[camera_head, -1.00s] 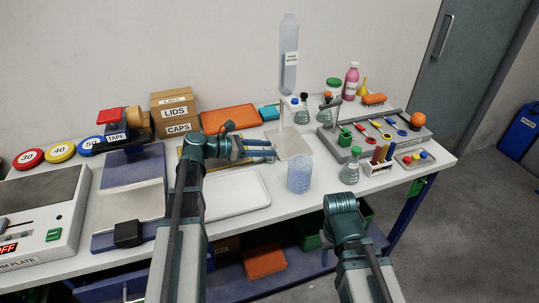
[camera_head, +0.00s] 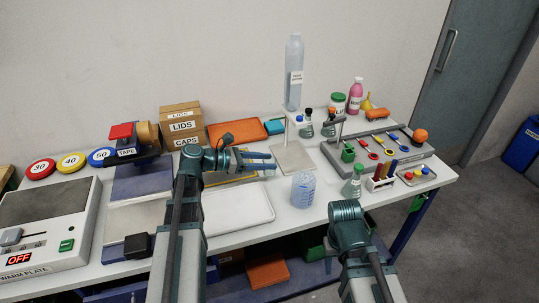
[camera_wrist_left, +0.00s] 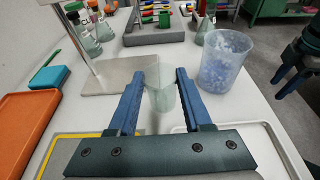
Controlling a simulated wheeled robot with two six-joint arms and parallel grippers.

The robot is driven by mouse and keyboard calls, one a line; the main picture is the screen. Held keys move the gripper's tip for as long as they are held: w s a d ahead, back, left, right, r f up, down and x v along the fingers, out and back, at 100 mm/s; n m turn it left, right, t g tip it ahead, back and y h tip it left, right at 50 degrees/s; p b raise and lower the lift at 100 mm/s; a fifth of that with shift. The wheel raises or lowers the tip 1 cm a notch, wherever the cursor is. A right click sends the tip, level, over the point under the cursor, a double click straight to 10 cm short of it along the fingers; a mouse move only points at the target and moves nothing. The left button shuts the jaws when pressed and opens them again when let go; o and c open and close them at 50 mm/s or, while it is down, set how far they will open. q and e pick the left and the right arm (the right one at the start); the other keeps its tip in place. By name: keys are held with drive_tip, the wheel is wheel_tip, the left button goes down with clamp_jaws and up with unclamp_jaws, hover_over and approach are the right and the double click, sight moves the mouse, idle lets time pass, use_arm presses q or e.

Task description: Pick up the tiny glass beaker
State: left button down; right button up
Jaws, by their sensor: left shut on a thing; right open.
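The tiny glass beaker (camera_wrist_left: 162,96) is clear and faint, and it sits between the fingers of my left gripper in the left wrist view. My left gripper (camera_head: 274,162) is shut on it, above the bench between the white tray and the stand. In the head view the beaker is too small and pale to make out well. My right gripper (camera_wrist_left: 286,76) shows at the right edge of the left wrist view, open and empty. In the head view its fingers are hidden behind my right wrist.
A blue-tinted large beaker (camera_head: 303,190) stands right of my left gripper. The stand's metal base (camera_head: 299,160) is just beyond. A white tray (camera_head: 238,215) lies below the left arm. Flasks, a tool rack (camera_head: 385,150) and a test-tube rack (camera_head: 381,184) fill the right side.

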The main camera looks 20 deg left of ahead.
use_arm(q)
drive_tip(key=s, duration=0.4)
drive_tip(key=s+a, duration=0.1)
drive_tip(key=s, duration=0.3)
drive_tip(key=s+r+p, duration=0.1)
drive_tip(key=s, duration=0.3)
drive_tip(key=shift+a, duration=0.3)
use_arm(e)
drive_tip(key=shift+r, duration=0.55)
